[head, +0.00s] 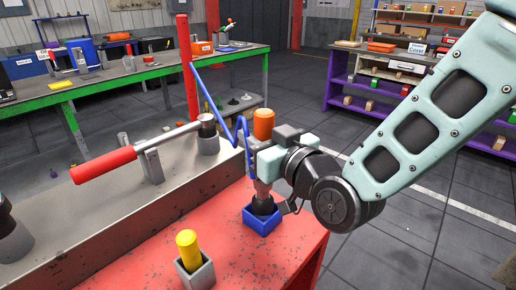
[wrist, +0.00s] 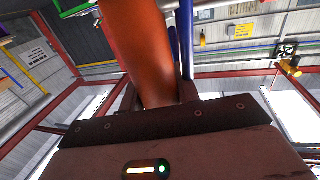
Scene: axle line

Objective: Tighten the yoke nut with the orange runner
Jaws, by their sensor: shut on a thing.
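The orange runner (head: 263,124) stands upright, its dark lower end in the blue holder (head: 262,222) on the red bench top. My gripper (head: 267,158) is shut around its body, below the orange top. In the wrist view the orange runner (wrist: 145,55) rises close in front of the jaws. A blue cable (head: 219,102) runs from the red post to the runner. I cannot pick out the yoke nut for certain; a dark rounded part (head: 10,235) is cut off at the left edge.
A yellow runner (head: 188,250) stands in a grey holder (head: 197,277) in front. A red-handled wrench (head: 105,164) rests on grey stands to the left. A green-edged workbench (head: 130,72) and a purple shelf (head: 340,92) stand behind. Floor at right is clear.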

